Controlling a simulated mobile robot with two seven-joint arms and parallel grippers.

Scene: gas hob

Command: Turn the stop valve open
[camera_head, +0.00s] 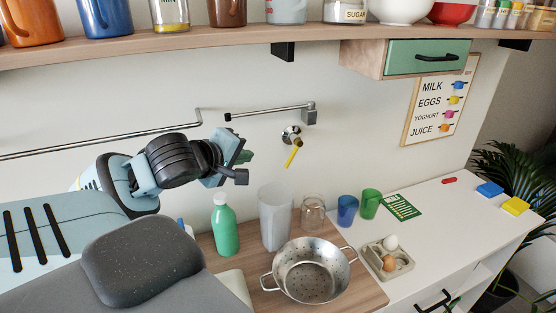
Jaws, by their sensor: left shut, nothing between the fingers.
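The stop valve (291,136) is a round metal fitting on the white wall. Its yellow lever (293,156) points down and slightly left. My left gripper (241,162) is left of the valve and apart from it in the picture, with its fingers shut and empty. The gap in depth between gripper and lever is hard to judge. My right gripper is not in view.
A metal rail (265,110) runs along the wall near the valve. Below stand a green bottle (224,226), a tall translucent container (276,216), a glass jar (313,212) and a metal colander (312,282). A wooden shelf (225,40) crosses above.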

